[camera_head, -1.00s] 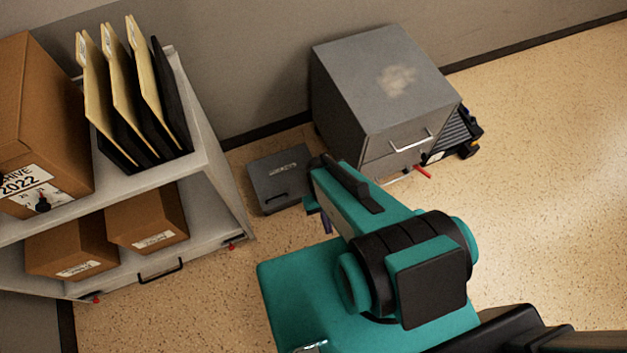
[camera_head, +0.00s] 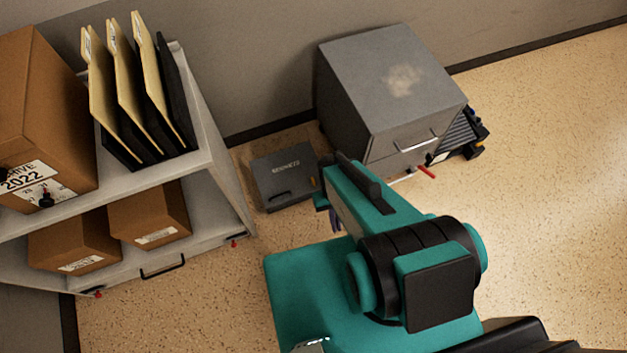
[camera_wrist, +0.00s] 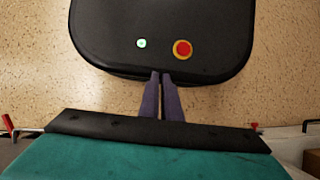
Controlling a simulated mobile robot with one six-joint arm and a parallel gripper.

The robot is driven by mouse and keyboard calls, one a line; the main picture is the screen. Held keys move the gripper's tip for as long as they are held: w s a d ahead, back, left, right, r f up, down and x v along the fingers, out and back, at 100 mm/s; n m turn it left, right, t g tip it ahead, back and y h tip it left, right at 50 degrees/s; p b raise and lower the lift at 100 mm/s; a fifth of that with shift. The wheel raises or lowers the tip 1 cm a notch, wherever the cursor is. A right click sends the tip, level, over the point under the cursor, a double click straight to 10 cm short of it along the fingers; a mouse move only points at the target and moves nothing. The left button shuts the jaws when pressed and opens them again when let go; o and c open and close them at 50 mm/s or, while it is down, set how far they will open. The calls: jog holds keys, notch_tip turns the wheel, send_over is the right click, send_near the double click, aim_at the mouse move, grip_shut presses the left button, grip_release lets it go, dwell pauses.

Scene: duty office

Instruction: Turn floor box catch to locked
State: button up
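The floor box (camera_head: 278,188) is a low dark grey box with pale lettering on its top. It lies on the floor in the head view, between the shelf and the grey cabinet. A small orange-brown part shows at its right edge; I cannot tell whether this is the catch or how it is set. My gripper (camera_wrist: 161,74) has two purple fingers, tips nearly together with nothing between them in the wrist view. In the head view the fingers are partly hidden by my teal arm, to the right of and nearer than the box. The box is not recognisable in the wrist view.
A grey cabinet (camera_head: 385,85) stands behind and right of the box, with a black slatted object (camera_head: 462,137) beside it. A shelf (camera_head: 205,185) with cartons and folders stands at left. Speckled floor (camera_head: 550,150) is open at right.

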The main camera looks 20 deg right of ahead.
jog(key=o, duration=0.5)
jog(key=n+t+b, duration=0.2)
jog(key=t+b, duration=0.3)
jog(key=b, duration=2.7)
send_over(313, 180)
notch_tip(313, 180, down, 12)
jog(key=f, duration=0.1)
jog(key=shift+r, duration=0.25)
notch_tip(313, 180, down, 14)
jog(key=b, duration=0.5)
jog(key=shift+r, duration=0.1)
grip_shut()
